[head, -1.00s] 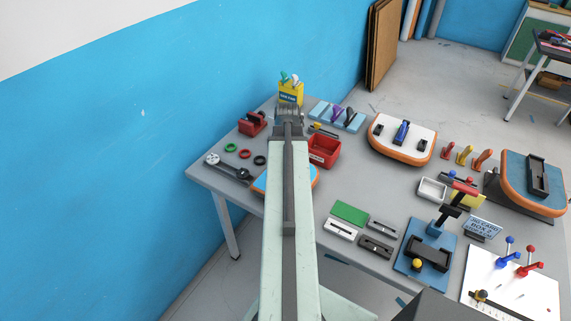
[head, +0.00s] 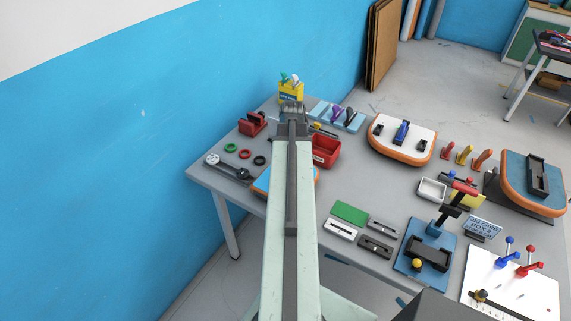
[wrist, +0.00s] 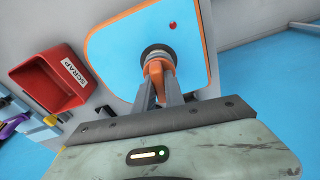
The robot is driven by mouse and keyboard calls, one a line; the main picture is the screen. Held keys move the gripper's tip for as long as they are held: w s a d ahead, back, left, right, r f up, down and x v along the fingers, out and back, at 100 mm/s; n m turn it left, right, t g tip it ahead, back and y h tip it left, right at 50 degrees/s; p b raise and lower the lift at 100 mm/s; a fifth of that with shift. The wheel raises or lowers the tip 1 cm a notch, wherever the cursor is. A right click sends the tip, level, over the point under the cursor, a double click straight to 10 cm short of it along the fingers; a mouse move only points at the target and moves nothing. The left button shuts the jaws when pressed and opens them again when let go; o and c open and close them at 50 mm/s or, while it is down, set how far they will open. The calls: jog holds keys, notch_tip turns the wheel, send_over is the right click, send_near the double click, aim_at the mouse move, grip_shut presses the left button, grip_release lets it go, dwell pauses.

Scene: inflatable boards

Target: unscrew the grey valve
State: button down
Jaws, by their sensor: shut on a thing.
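The grey valve (wrist: 157,50) is a round dark-grey fitting on the blue board with an orange rim (wrist: 120,45), in the wrist view. My gripper (wrist: 158,72) is at the valve, its two grey fingers closed around it, with an orange piece showing at the fingertips. The fingers hide part of the valve. In the head view, the orange-rimmed board (head: 262,183) shows only at its edges beside my arm. The valve and my fingertips are hidden there behind the arm.
A red scrap bin (head: 325,151) stands close beside the board; it also shows in the wrist view (wrist: 50,80). A wrench (head: 226,168) and several rings lie at left. A white orange-rimmed board (head: 402,150) stands at right. The blue wall is close on the left.

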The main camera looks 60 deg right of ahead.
jog(key=n, duration=0.2)
jog(key=shift+n, duration=0.4)
jog(key=shift+r+p, duration=2.5)
jog(key=shift+p, duration=0.1)
